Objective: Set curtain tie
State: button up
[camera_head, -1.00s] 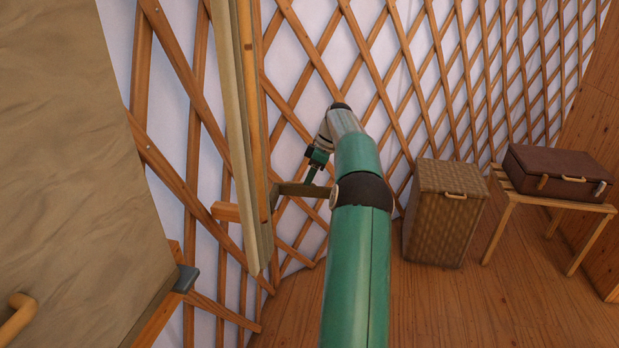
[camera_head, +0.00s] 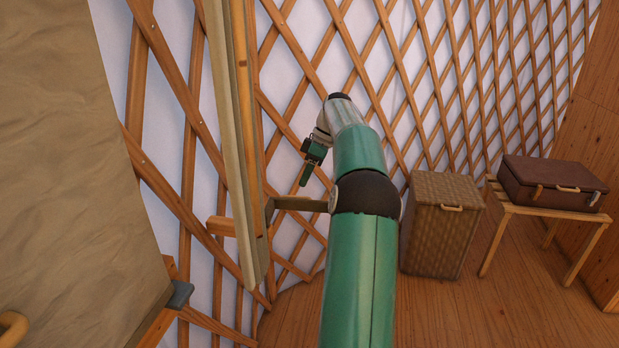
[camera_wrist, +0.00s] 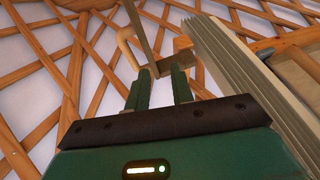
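A pale pleated curtain edge (camera_head: 232,140) hangs along an upright wooden post in the head view. The pleats also show at the right of the wrist view (camera_wrist: 235,70). A flat brownish-grey bracket arm (camera_head: 298,203) sticks out from the post, and its right end is hidden behind my arm. In the wrist view, the bracket (camera_wrist: 143,32) rises just beyond my fingertips, with a pale wooden loop (camera_wrist: 127,47) at its left. My gripper (camera_head: 305,176) is just above the bracket in the head view. Its two green fingers (camera_wrist: 161,76) stand apart in the wrist view. I cannot tell whether they touch the bracket.
A lattice wall (camera_head: 410,60) runs behind everything. A large tan panel (camera_head: 60,190) with a grey corner piece (camera_head: 181,295) fills the left. A wicker hamper (camera_head: 438,225) and a brown suitcase (camera_head: 553,183) on a wooden stand (camera_head: 540,213) are at right. The floor in front is clear.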

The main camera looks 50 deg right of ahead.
jog(key=s+a+r, duration=0.5)
jog(key=s+a, duration=0.1)
jog(key=a, duration=0.1)
jog(key=shift+s, duration=0.35)
jog(key=shift+a, duration=0.1)
dwell(0.4)
